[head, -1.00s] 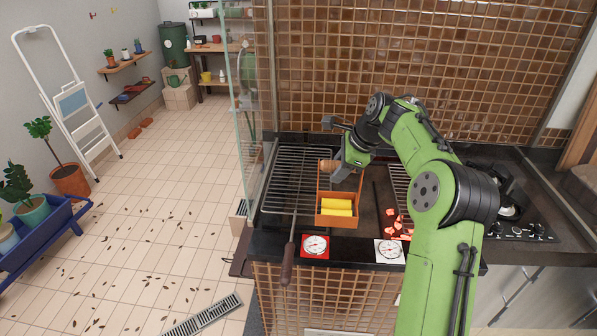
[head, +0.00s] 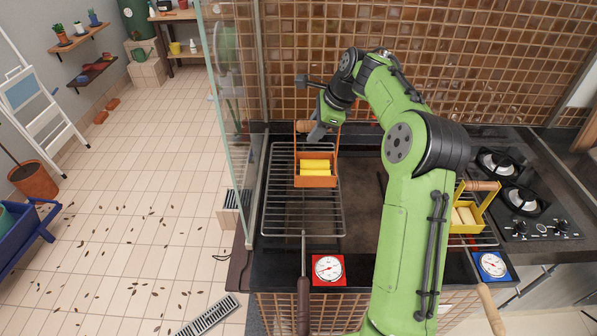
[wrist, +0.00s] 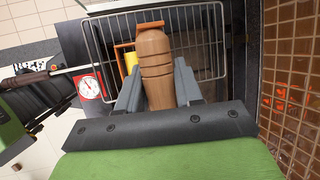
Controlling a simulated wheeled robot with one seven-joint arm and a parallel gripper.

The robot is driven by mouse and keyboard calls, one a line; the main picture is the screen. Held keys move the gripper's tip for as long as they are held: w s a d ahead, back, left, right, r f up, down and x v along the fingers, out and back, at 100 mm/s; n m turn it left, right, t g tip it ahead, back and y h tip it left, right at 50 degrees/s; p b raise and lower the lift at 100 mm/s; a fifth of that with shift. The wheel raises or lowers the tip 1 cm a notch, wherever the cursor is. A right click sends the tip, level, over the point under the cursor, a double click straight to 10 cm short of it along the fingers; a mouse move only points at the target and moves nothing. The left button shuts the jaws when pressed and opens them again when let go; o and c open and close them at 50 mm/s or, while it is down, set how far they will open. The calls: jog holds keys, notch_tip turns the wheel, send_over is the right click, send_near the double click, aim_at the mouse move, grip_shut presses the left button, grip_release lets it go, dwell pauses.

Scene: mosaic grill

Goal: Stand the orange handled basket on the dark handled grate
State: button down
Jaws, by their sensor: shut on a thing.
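The orange basket (head: 316,181) has an upright frame with a wooden handle across its top and holds yellow pieces. My gripper (head: 313,130) is shut on the wooden handle (wrist: 154,55), with one finger on each side in the wrist view. The basket is upright over the back right part of the dark handled grate (head: 290,221). I cannot tell whether its base touches the bars. The grate's dark handle (head: 303,305) points to the front. In the wrist view the handle hides most of the basket.
A yellow basket (head: 466,222) with a wooden handle stands on another grate at the right, partly behind my arm. A red-framed dial (head: 328,269) and a blue-framed dial (head: 491,265) sit at the front. A glass panel (head: 228,110) borders the left side.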

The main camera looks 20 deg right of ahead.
aim_at(311, 162)
notch_tip(311, 162, down, 10)
jog(key=shift+r, duration=0.1)
jog(key=shift+s, duration=0.1)
jog(key=c, duration=1.2)
grip_release()
jog(key=shift+b, duration=0.3)
jog(key=o, duration=0.5)
jog(key=shift+c, duration=0.2)
